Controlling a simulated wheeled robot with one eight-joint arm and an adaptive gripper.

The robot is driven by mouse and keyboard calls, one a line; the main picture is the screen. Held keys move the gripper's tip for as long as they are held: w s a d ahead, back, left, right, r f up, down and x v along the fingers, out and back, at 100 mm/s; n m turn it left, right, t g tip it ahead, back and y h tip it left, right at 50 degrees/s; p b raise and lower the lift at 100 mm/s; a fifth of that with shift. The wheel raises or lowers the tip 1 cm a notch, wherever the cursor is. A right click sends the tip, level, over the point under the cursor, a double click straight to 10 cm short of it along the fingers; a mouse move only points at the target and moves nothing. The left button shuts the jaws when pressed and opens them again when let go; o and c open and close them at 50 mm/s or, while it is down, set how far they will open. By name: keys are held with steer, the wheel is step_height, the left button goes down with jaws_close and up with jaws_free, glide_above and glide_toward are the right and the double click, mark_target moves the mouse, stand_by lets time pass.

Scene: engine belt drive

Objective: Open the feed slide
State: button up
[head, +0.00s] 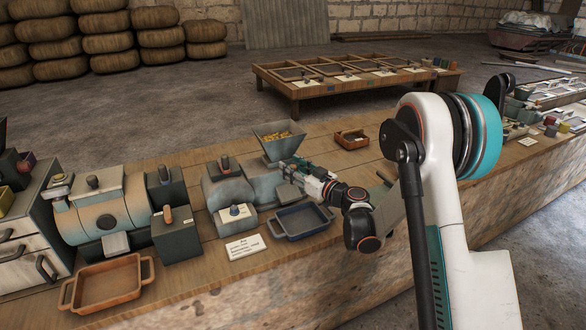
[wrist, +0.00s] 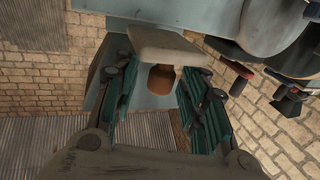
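The grey-blue hopper (head: 280,142) with yellow grain tops the machine at the middle of the bench. My gripper (head: 297,172) is at this machine, just below the hopper's front. In the wrist view my gripper (wrist: 163,95) has its two green-sided fingers apart. A brown-orange knob (wrist: 160,78) shows between them, with a visible gap to the left finger; contact on the right is unclear. It may be the feed slide's handle. A pale plate (wrist: 165,46) crosses above the knob and hides part of it. The slide itself is not clearly visible in the head view.
A dark blue tray (head: 302,222) lies below my gripper. A small brown tray (head: 352,139) is behind right. Another machine (head: 105,205) and an orange tray (head: 108,284) are at left.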

steer(key=v, duration=1.2)
steer(key=s+a+r+m+g+h, duration=0.1)
steer(key=s+a+r+g+h, duration=0.2)
steer(key=s, duration=0.4)
steer(key=s+r+m+g+h, duration=0.1)
steer(key=s+r+m+g, duration=0.1)
steer(key=s+r, duration=0.4)
steer(key=s+d+m+g+h, duration=0.1)
steer(key=s+d+m+h, duration=0.1)
steer(key=s, duration=0.9)
steer(key=s+d+m+g+h, duration=0.1)
steer(key=s+d+h, duration=0.4)
steer(key=s, duration=0.6)
steer(key=shift+d+f+m, duration=0.4)
steer(key=shift+f+m, duration=0.05)
steer(key=shift+m, duration=0.35)
